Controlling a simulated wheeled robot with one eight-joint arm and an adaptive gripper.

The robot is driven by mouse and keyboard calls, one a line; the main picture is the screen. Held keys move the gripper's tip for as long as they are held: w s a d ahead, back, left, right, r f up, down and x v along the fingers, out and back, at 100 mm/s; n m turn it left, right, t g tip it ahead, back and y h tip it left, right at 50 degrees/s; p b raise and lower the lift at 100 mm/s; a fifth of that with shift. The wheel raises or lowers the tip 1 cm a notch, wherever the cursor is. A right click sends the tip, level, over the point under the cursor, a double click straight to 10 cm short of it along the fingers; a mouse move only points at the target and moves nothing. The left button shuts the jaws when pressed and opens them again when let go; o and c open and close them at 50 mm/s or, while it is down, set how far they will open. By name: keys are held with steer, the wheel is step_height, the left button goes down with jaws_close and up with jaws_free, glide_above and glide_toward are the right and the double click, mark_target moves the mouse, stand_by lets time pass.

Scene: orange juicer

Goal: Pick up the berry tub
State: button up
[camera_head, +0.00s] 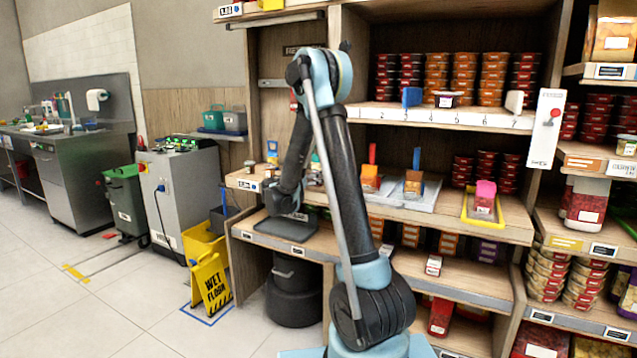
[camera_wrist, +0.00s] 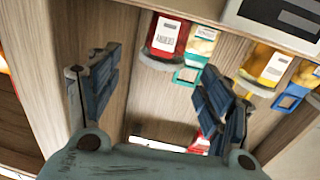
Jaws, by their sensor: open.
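I cannot tell for sure which container is the berry tub. A single low tub (camera_head: 447,98) with a dark rim and pale label stands at the front of the upper shelf, before the stacked tubs. My gripper (camera_head: 284,200) is at the left of the counter, far left of and below that tub, partly hidden by my arm. In the wrist view my gripper (camera_wrist: 158,62) is open, its two dark fingers wide apart with nothing held between them. Beyond the fingers are a red labelled container (camera_wrist: 165,38) and a yellow one (camera_wrist: 200,42).
Stacked red and orange tubs (camera_head: 438,75) fill the upper shelf. A blue upright piece (camera_head: 412,97) stands left of the single tub. The counter holds a yellow tray (camera_head: 468,212) and scoops in containers (camera_head: 413,183). A dark mat (camera_head: 287,229) lies below my gripper. A wet-floor sign (camera_head: 212,287) stands left.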

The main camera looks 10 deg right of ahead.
steer(key=shift+f+x, duration=0.15)
steer(key=shift+x, duration=1.25)
steer(key=shift+f+x, duration=0.1)
steer(key=shift+x, duration=1.25)
steer(key=shift+c, duration=0.6)
steer(key=c, duration=1.2)
